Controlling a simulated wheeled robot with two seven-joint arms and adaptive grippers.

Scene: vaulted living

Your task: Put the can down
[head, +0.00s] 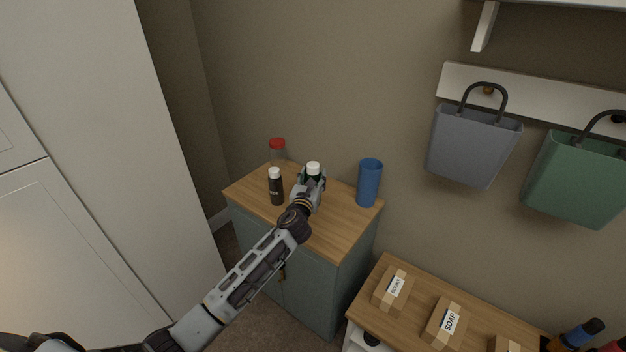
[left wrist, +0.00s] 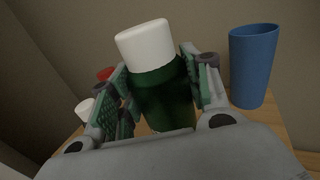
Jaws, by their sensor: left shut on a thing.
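My left gripper (head: 309,186) is over the wooden top of a small grey-green cabinet (head: 338,236). It is shut on a dark green container with a white cap (head: 313,168), which looks more like a bottle than a plain can. In the left wrist view the green container (left wrist: 162,95) stands between the two green-padded fingers of my gripper (left wrist: 155,90). Its base is hidden, so I cannot tell whether it touches the cabinet top. My right gripper is not in view.
On the cabinet stand a dark bottle with a white cap (head: 276,187), a red-lidded jar (head: 277,151) and a blue cup (head: 369,183). A lower shelf (head: 417,304) holds labelled boxes. Two bags (head: 473,146) hang on the wall. A white cupboard (head: 80,170) is at left.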

